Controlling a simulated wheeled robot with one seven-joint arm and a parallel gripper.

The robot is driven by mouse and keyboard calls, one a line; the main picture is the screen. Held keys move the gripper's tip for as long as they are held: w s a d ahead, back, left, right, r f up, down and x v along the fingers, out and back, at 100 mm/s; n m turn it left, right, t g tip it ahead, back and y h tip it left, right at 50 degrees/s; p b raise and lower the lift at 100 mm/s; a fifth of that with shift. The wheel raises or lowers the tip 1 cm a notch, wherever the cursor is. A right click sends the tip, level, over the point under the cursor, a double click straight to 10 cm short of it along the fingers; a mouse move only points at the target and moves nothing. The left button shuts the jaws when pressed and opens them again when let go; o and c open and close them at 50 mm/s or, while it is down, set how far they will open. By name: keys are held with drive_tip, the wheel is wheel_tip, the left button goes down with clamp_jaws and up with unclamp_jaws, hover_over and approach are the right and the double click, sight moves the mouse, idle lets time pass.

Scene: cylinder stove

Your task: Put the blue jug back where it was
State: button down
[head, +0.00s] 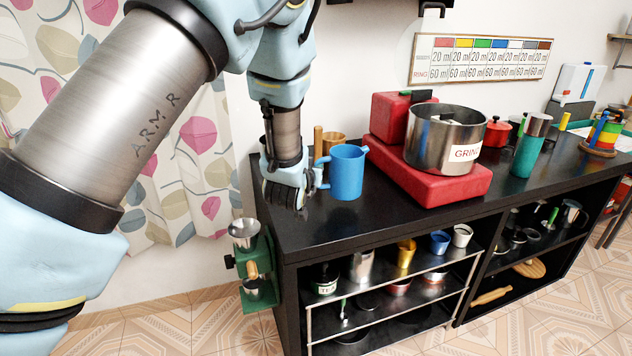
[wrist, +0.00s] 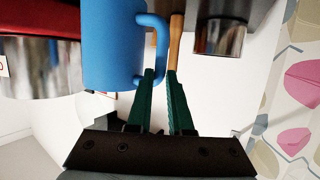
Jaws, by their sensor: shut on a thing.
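The blue jug (head: 347,178) is upright at the left end of the black counter (head: 300,238), with its handle (head: 321,172) toward the left. My gripper (head: 313,184) is on the jug's left side, shut on the handle. In the wrist view, the jug (wrist: 110,48) fills the upper left, and the fingertips of my gripper (wrist: 161,73) meet at its curved handle (wrist: 163,48). I cannot tell whether the jug's base touches the counter.
A red stove (head: 440,180) with a steel pot (head: 425,138) stands close right of the jug. A copper-coloured cup (head: 333,141) and a wooden handle (head: 318,141) are just behind it. The counter's front strip is clear. A green grinder (head: 257,265) hangs at the left end.

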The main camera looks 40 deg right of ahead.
drive_tip(key=shift+f+p, duration=0.45)
drive_tip(key=shift+f, duration=1.65)
drive_tip(key=c, duration=0.8)
unclamp_jaws()
drive_tip(key=b+v, duration=0.3)
drive_tip(key=v, duration=0.9)
